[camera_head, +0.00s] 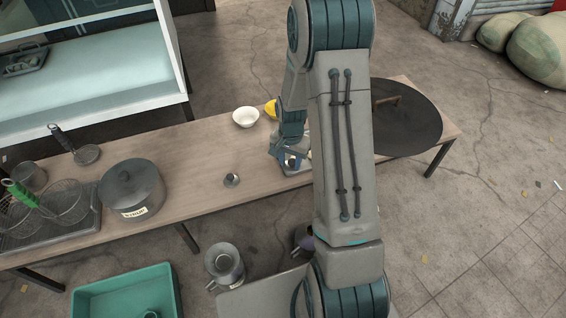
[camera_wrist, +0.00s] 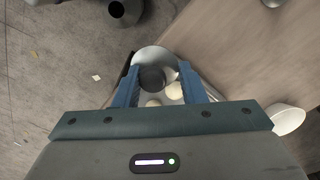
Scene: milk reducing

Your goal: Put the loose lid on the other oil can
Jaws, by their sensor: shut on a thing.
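My gripper (camera_wrist: 157,80) is over the right half of the table, with its fingers apart on either side of a round grey metal piece (camera_wrist: 153,57) with a dark centre. It is shut on this piece; I cannot tell whether it is the lid. In the head view my gripper (camera_head: 288,160) is partly hidden by my arm. A small grey metal piece (camera_head: 231,180), perhaps a lid, lies on the table left of my gripper. A metal can with a handle (camera_head: 225,265) stands in front of the table. Another vessel (camera_head: 303,238) is partly hidden behind my arm.
A white bowl (camera_head: 245,117) and a yellow bowl (camera_head: 270,108) stand behind my gripper. Pale round pieces (camera_wrist: 173,91) show near the fingers. A lidded pot (camera_head: 131,188) and wire baskets (camera_head: 66,202) are on the left. A large dark disc (camera_head: 410,120) lies right. A green bin (camera_head: 120,290) is in front.

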